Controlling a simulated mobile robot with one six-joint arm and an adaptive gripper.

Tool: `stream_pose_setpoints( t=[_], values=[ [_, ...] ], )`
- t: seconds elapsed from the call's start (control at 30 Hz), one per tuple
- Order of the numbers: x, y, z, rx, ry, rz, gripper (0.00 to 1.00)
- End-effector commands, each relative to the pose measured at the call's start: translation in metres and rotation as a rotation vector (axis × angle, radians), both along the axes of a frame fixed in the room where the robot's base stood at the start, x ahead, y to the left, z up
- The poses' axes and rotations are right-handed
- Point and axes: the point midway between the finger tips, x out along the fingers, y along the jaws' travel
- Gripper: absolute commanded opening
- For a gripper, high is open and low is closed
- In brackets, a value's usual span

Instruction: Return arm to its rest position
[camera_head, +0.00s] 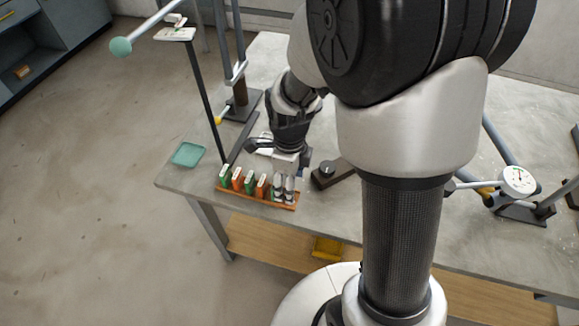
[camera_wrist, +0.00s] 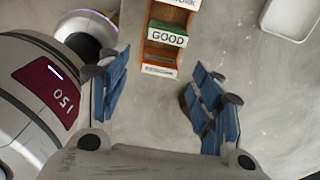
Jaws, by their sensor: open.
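My gripper (camera_head: 291,165) is over the grey workbench (camera_head: 330,215) near its front edge, just behind and above the right end of a small wooden rack in the head view. In the wrist view my gripper (camera_wrist: 163,95) has its two blue-padded fingers spread wide apart. Nothing is between them but the bench surface and the end of the rack beyond. My arm is bent down toward the bench, and its large links hide much of the bench's middle in the head view.
The wooden rack (camera_head: 232,192) holds several green, orange and grey pieces; one label reads GOOD (camera_wrist: 167,38). A green tray (camera_head: 188,154) lies left. A dark block with a knob (camera_head: 327,171) sits right of my gripper. A dial gauge (camera_head: 517,181) and rod stands flank the bench.

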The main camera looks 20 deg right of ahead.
Motion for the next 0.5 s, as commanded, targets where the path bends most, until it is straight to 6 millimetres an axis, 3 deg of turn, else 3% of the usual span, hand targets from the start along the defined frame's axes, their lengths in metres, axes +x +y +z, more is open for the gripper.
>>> stream_pose_setpoints(
  t=[0.2,0.5],
  values=[
    [0.001,0.000,0.047,0.000,-0.005,0.000,0.59],
    [0.000,0.000,0.076,0.000,0.000,0.000,0.59]
  ],
)
